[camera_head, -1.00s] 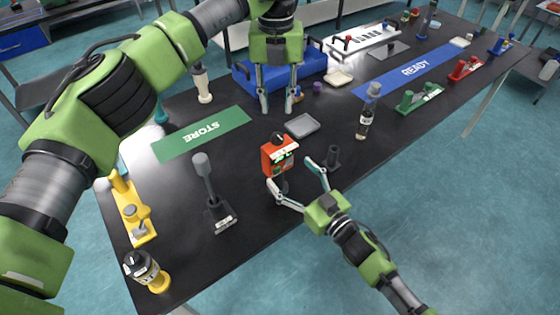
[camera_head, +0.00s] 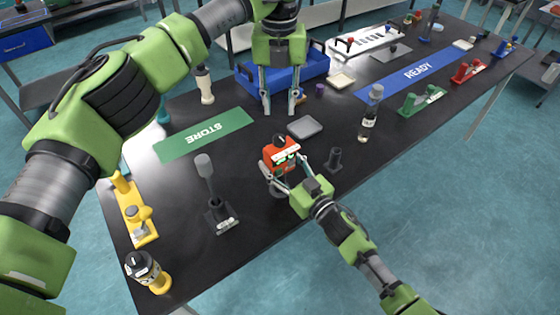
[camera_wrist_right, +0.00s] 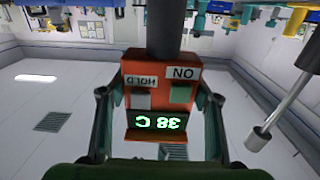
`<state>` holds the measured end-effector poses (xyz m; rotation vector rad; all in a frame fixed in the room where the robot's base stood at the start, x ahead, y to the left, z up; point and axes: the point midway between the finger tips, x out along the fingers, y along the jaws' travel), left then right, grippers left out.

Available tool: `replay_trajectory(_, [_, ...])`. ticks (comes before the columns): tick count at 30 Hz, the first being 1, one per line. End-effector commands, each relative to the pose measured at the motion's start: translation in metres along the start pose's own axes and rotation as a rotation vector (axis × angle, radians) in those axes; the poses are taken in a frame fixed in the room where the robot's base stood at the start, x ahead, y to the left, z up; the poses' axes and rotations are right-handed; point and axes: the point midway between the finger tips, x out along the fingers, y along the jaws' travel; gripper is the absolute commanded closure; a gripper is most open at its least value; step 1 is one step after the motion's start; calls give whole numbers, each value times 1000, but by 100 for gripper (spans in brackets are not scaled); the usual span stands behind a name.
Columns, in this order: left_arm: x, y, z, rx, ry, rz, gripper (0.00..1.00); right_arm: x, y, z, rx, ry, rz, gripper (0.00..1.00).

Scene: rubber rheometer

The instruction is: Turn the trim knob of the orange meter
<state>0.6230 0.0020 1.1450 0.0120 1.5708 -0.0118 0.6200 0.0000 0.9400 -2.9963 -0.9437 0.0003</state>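The orange meter (camera_head: 270,153) stands on a dark post near the middle of the black table. A black knob (camera_head: 279,140) sits on its top. In the right wrist view the meter (camera_wrist_right: 132,75) appears upside down, with HOLD and ON labels and a green display reading 38 C. My right gripper (camera_head: 285,165) has one finger on each side of the meter. A gap shows beside at least one finger; contact at the other is unclear. The knob is not clearly visible in that view. My left gripper (camera_head: 280,111) is open and empty, pointing down behind the meter.
A grey tray (camera_head: 305,127) lies behind the meter. A dark cylinder holder (camera_head: 334,160) stands to its right, a grey-topped stand (camera_head: 211,190) to its left. A bottle (camera_head: 370,115) stands further right. A green STORE mat (camera_head: 175,147) and blue READY mat (camera_head: 390,85) lie flat.

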Motion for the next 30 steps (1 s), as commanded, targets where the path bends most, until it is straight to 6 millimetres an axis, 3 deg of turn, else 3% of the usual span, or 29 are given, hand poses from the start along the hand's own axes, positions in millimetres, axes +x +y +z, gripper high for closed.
replay_trajectory(1, [0,0,0,0,0,0,72,0,0,0,0,0,0,69])
replay_trajectory(3, [1,-1,0,4,0,-3,61,0,0,0,0,0,0,69])
replay_trajectory(8, [24,-21,-3,101,-2,-77,61,0,0,0,0,0,0,69])
replay_trajectory(11, [53,-54,-9,243,-18,-198,61,0,0,0,0,0,0,69])
replay_trajectory(15, [92,-114,-29,483,-92,-439,61,0,0,0,0,0,0,69])
replay_trajectory(18, [106,-156,-46,625,-185,-616,61,0,0,0,0,0,0,69])
replay_trajectory(24, [108,-218,-79,797,-457,-926,61,0,0,0,0,-1,1,69])
replay_trajectory(30, [85,-243,-98,812,-822,-1118,61,0,0,0,0,-1,1,69])
